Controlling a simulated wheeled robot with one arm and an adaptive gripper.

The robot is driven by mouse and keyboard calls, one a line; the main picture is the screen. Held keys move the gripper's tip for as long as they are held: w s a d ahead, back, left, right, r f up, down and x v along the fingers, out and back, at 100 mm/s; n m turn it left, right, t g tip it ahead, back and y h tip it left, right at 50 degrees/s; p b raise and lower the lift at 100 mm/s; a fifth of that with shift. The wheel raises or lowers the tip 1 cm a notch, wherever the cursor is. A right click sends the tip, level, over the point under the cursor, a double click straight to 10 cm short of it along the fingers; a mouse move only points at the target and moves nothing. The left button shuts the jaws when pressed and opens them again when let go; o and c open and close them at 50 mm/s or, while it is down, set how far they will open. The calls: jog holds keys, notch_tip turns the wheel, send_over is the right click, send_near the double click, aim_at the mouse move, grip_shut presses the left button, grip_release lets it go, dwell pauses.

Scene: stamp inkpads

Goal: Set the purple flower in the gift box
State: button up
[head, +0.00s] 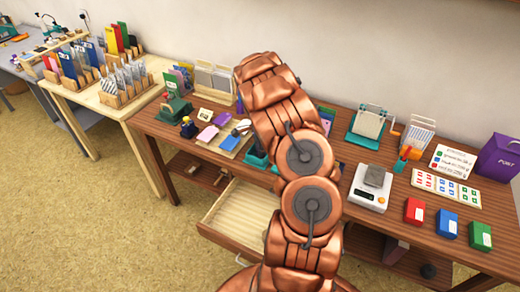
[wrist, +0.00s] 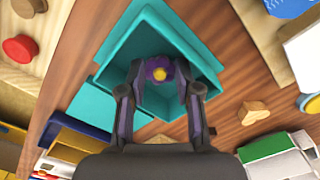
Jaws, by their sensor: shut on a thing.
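The purple flower (wrist: 158,72), with a yellow centre, is between the fingertips of my gripper (wrist: 160,80) in the wrist view. My gripper is shut on it. The teal gift box (wrist: 190,42) is open, and the flower and fingertips overlap its opening. I cannot tell how deep the flower is or whether it touches the box floor. In the head view my arm hides the gripper and flower, and teal parts (head: 255,158) show beside the arm.
A flat teal piece (wrist: 92,112) lies left of the box. A wooden heart (wrist: 253,112) lies to its right on the brown table. In the head view, a scale (head: 370,187) and red, blue and green boxes (head: 447,222) stand right of my arm. An open drawer (head: 235,217) juts out below.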

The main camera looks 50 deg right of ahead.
jog(key=shift+f, duration=0.15)
jog(key=o, duration=0.4)
